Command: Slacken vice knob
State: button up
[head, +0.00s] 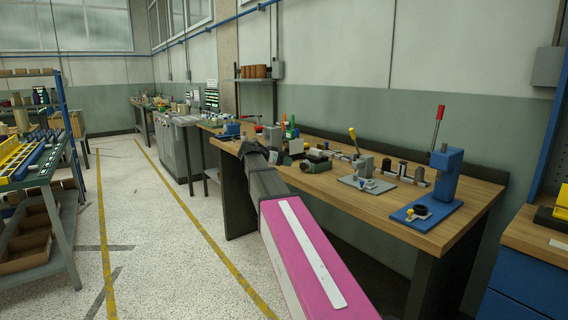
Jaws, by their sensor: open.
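My arm reaches away from me to the workbench, and my gripper (272,155) is at its far end, over the bench's front edge. It is open; its fingers are small and partly hidden by the arm. A small blue vice-like device (230,131) sits on the bench to the left of my gripper. I cannot tell for certain which one carries the vice knob, and no knob can be made out clearly. I see no contact between my gripper and either device.
The wooden workbench (425,222) carries a grey fixture with a yellow-handled lever (367,183) and a blue press with a red handle (446,175). A green-topped rack (45,178) stands at the left. The speckled floor (165,270) between is clear.

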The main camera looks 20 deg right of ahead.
aim_at(302, 166)
jog(key=shift+r, duration=0.1)
jog(key=x, duration=1)
jog(key=shift+w+d, duration=0.15)
jog(key=shift+d, duration=0.2)
jog(key=c, duration=0.9)
